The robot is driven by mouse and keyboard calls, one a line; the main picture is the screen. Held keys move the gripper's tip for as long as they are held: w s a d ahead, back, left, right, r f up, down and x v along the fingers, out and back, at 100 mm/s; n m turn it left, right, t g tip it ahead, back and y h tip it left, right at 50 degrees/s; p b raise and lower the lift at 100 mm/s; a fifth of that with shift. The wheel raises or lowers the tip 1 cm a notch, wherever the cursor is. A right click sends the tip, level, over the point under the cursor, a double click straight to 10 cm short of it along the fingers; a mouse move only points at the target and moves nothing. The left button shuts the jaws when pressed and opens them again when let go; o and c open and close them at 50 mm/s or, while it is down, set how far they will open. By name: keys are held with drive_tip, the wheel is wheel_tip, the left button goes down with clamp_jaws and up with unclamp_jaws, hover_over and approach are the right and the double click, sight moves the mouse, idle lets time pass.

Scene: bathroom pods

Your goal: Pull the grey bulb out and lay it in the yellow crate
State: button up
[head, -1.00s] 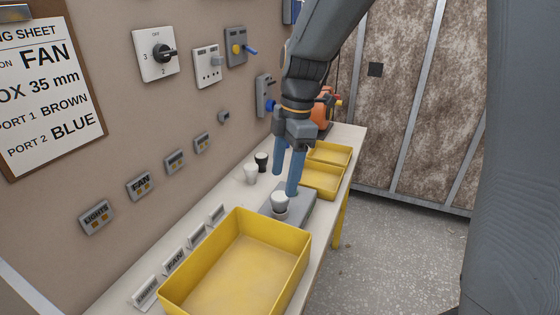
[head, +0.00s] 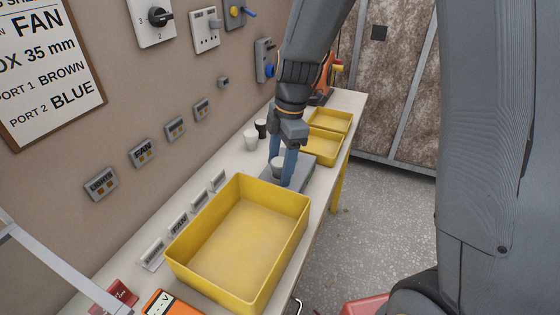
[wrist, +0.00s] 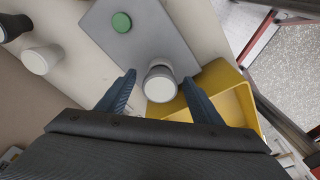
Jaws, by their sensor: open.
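The grey bulb (wrist: 160,84), with a pale round top, stands upright in a holder on a grey plate (wrist: 155,30). In the head view the bulb (head: 277,165) is partly hidden by my fingers. My gripper (wrist: 160,78) is open, with one blue finger on each side of the bulb and visible gaps between. It also shows in the head view (head: 282,170), low over the plate. The large yellow crate (head: 187,270) stands on the bench on the near side of the plate and looks empty. Its edge (wrist: 232,82) shows at the right of the wrist view.
A white bulb-like piece (head: 250,141) and a dark one (head: 262,126) stand behind the plate, towards the wall. Smaller yellow trays (head: 330,118) lie farther along the bench. A green round piece (wrist: 121,22) is on the plate. An orange meter (head: 170,303) lies at the front.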

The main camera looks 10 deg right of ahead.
sight(277, 162)
drive_tip(key=c, duration=1.3)
drive_tip(key=shift+o, duration=0.2)
drive_tip(key=shift+r+p, duration=0.5)
drive_tip(key=shift+r, duration=0.15)
drive_tip(key=shift+r+p, duration=1.15)
drive_tip(key=shift+r, duration=0.45)
